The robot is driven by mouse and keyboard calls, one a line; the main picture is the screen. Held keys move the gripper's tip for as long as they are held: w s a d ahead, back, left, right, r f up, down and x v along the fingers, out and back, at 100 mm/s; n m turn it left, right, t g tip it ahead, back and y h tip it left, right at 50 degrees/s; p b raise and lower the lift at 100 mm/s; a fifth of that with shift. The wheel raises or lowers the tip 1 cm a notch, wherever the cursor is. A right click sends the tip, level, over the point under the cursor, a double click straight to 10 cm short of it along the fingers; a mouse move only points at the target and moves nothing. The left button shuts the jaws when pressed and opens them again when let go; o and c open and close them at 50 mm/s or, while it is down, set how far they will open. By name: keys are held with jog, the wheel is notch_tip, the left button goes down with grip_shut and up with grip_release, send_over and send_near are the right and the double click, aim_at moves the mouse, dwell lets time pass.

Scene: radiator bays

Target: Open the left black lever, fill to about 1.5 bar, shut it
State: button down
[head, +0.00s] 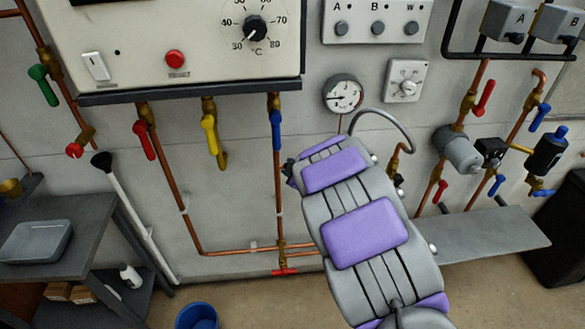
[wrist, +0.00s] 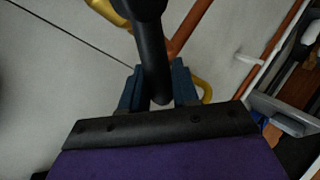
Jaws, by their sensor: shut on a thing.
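The black lever (wrist: 155,65) stands between the two blue fingers of my gripper (wrist: 158,92) in the wrist view. The gripper is shut on it. In the head view my gripper (head: 289,172) is at the far end of my arm, left of the hose; the lever is hidden there. The round white pressure gauge (head: 343,94) is on the wall above my arm. Its dark needle shows, but the figures are too small to read. A grey flexible hose (head: 393,119) arches behind my arm to a brass fitting (head: 395,162) on the right.
A blue lever (head: 276,130), a yellow lever (head: 211,136) and a red lever (head: 143,140) hang under the boiler (head: 180,40). A grey shelf (head: 490,235) lies right of my arm. A blue bucket (head: 197,316) and a workbench (head: 60,225) are at left.

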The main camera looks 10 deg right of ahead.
jog(key=shift+a, duration=0.1)
dwell(0.3)
jog(key=c, duration=1)
grip_release()
jog(key=shift+a, duration=0.1)
jog(key=shift+p+v, duration=0.75)
jog(key=shift+v, duration=7.85)
jog(key=shift+a, duration=0.1)
